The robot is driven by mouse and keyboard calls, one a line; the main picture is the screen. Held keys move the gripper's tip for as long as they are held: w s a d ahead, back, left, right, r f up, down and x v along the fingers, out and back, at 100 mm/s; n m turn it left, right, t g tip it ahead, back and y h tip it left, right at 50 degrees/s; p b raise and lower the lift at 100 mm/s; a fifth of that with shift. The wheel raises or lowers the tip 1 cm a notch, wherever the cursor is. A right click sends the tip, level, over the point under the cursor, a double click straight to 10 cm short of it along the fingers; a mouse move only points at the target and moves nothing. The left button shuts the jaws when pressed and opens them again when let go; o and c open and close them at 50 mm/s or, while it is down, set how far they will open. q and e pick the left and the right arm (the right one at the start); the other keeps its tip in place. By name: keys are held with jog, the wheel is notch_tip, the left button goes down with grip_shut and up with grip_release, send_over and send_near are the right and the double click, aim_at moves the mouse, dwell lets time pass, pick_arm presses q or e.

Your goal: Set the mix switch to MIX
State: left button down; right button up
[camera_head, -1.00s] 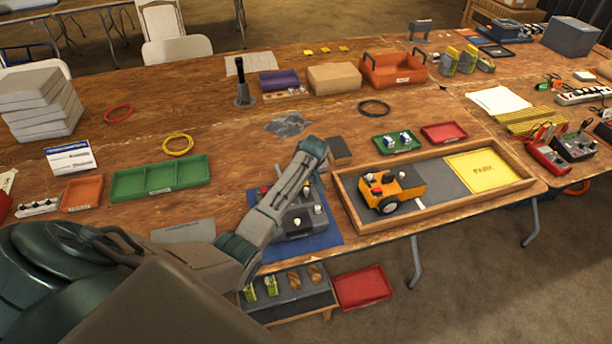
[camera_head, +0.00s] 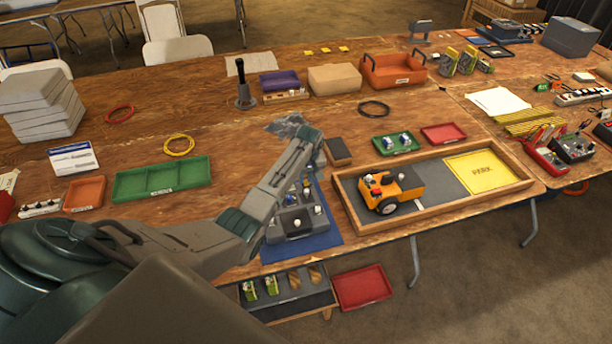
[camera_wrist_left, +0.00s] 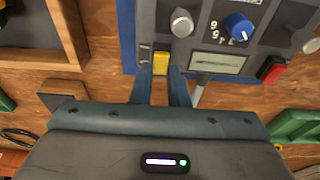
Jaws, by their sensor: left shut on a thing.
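A grey control box (camera_head: 310,219) sits on a blue mat (camera_head: 326,239) near the table's front edge. In the left wrist view, the box (camera_wrist_left: 215,45) shows silver knobs, a blue dial (camera_wrist_left: 238,27), a label and a red switch (camera_wrist_left: 272,69). A yellow switch cap (camera_wrist_left: 161,62) stands at its edge. My left gripper (camera_wrist_left: 160,80) reaches the yellow cap with a finger on each side and is shut on it. In the head view, my left arm covers part of the box and hides the contact. Which switch marking reads MIX is too small to tell. My right gripper is out of view.
A wooden tray (camera_head: 452,201) with an orange toy truck (camera_head: 391,189) stands right of the box. A dark pad (camera_head: 338,151) lies behind it. A green tray (camera_head: 162,179) is at left. A shelf with several small items (camera_head: 287,287) hangs below the front edge.

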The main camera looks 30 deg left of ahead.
aim_at(307, 184)
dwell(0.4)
pick_arm(q)
jog(key=c, duration=1.4)
grip_release()
notch_tip(307, 184, up, 11)
jog(key=d+b, duration=0.1)
jog(key=b, duration=0.1)
jog(key=shift+s+f, duration=0.15)
jog(key=shift+s, duration=0.25)
